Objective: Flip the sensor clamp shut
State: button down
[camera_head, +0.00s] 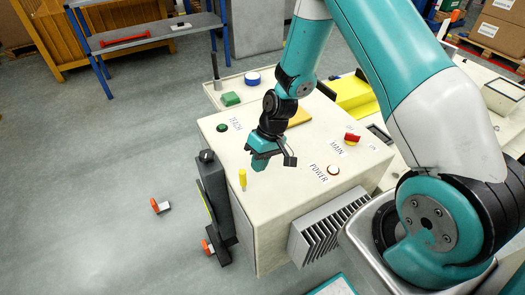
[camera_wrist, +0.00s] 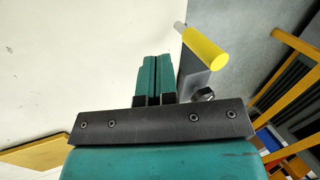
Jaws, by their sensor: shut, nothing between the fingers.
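A yellow handle (camera_head: 242,180), which looks like the lever of the sensor clamp, sticks up at the front left edge of the cream cabinet. In the wrist view the yellow handle (camera_wrist: 206,47) lies just right of my fingertips, with a grey metal plate (camera_wrist: 194,80) and a bolt head below it. My gripper (camera_head: 260,163) is above the cabinet top, close to the handle and apart from it. Its fingers (camera_wrist: 155,75) are shut together with nothing between them. The clamp's lower part is not clear in the head view.
The cream cabinet (camera_head: 275,205) carries a red MAIN switch (camera_head: 352,137), a POWER button (camera_head: 333,170) and a green TEACH button (camera_head: 222,127). A dark upright unit (camera_head: 215,190) stands against its left side. Grey floor to the left is mostly free.

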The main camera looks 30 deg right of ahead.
aim_at(243, 181)
jog(key=shift+s+a, duration=0.15)
jog(key=shift+a, duration=0.5)
jog(key=shift+s+a, duration=0.15)
jog(key=shift+a, duration=0.45)
